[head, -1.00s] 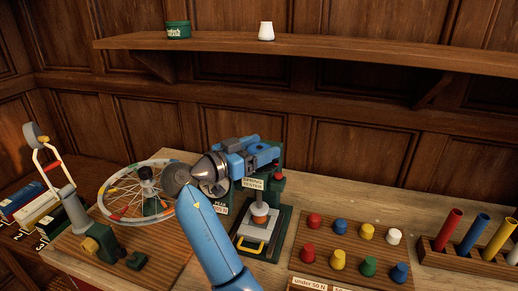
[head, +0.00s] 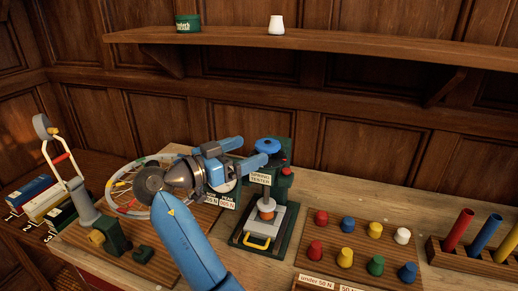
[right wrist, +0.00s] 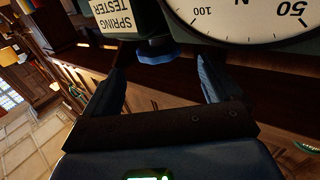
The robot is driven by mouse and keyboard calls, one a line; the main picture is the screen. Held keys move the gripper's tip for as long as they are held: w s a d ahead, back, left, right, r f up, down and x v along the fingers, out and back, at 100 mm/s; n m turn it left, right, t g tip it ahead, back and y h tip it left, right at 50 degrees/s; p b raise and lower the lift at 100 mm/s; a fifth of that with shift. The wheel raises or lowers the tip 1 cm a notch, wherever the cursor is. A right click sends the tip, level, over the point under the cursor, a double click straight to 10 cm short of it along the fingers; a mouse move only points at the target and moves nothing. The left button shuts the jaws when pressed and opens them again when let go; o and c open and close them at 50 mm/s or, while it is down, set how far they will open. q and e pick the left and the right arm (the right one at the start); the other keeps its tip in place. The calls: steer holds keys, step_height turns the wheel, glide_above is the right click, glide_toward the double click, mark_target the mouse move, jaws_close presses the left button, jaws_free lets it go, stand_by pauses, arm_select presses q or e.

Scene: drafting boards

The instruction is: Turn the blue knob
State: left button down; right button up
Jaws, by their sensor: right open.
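The blue knob (head: 267,145) sits on top of the green spring tester (head: 282,185), above its "SPRING TESTER" label. My right gripper (head: 250,153) is open and empty just left of the knob, its fingers pointing at it. In the right wrist view the blue knob (right wrist: 158,55) shows near the gap between the open fingertips (right wrist: 160,70), a little beyond them; I cannot tell whether they touch. The tester's dial is at the upper right there. An orange and silver part (head: 267,206) stands on the tester's plate. My left gripper is not in view.
A spoked wheel (head: 128,190) and a truing stand are at left. A board with several coloured pegs (head: 345,257) and a rack of coloured tubes (head: 470,262) are at right. A shelf (head: 350,48) with a green tin and a white cup runs above.

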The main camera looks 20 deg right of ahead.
steer(key=shift+v, duration=1.95)
